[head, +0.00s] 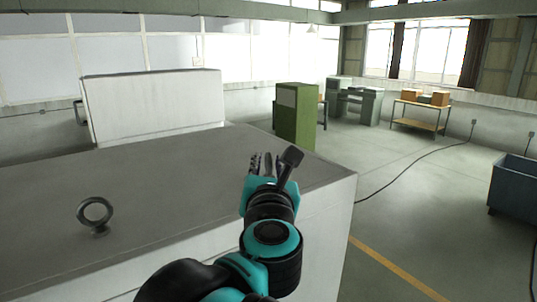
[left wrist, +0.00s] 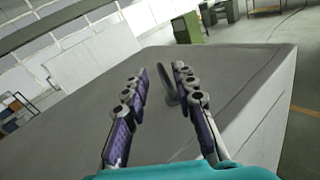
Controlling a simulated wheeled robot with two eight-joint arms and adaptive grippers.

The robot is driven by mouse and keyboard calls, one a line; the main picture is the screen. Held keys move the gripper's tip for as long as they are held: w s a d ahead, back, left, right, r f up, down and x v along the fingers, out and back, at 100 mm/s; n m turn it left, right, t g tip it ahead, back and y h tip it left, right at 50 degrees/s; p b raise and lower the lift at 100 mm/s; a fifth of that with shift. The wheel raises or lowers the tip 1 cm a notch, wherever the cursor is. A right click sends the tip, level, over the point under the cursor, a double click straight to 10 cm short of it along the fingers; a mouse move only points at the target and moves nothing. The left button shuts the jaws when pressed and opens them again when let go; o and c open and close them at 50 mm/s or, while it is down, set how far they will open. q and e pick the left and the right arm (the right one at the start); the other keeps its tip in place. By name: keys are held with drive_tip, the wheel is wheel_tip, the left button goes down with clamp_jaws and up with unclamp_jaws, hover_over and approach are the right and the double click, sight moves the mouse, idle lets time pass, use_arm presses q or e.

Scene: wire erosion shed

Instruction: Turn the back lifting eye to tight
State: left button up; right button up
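A grey ring-shaped lifting eye (left wrist: 169,90) shows in the left wrist view, standing on the grey block top. It appears to be the back one; the right-hand finger covers part of it. I cannot make it out in the head view, where my left gripper is in the way. My left gripper (head: 262,162) reaches over the far right part of the top. In the left wrist view its fingers (left wrist: 161,70) are apart, with the ring seen in the gap between them; contact cannot be told. Another lifting eye (head: 96,212) stands upright at the near left. My right gripper is out of view.
The large block's grey top (head: 180,185) is otherwise clear, with its right edge just past my gripper. A white box-shaped block (head: 155,105) stands behind it at the left. A green cabinet (head: 295,115) stands beyond; a blue bin (head: 513,185) is at the right.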

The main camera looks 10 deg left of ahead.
sight(269, 157)
use_arm(q)
drive_tip(key=shift+v, duration=1.35)
drive_tip(key=shift+o, duration=0.4)
drive_tip(key=shift+s+d+n+y+b, duration=0.15)
drive_tip(key=shift+d+n+y+b, duration=0.25)
drive_tip(key=shift+y+b, duration=0.25)
drive_tip(key=p+x, duration=0.2)
drive_tip(key=x, duration=0.5)
drive_tip(key=shift+w+a, duration=0.1)
drive_tip(key=shift+w, duration=0.35)
drive_tip(key=shift+s, duration=0.1)
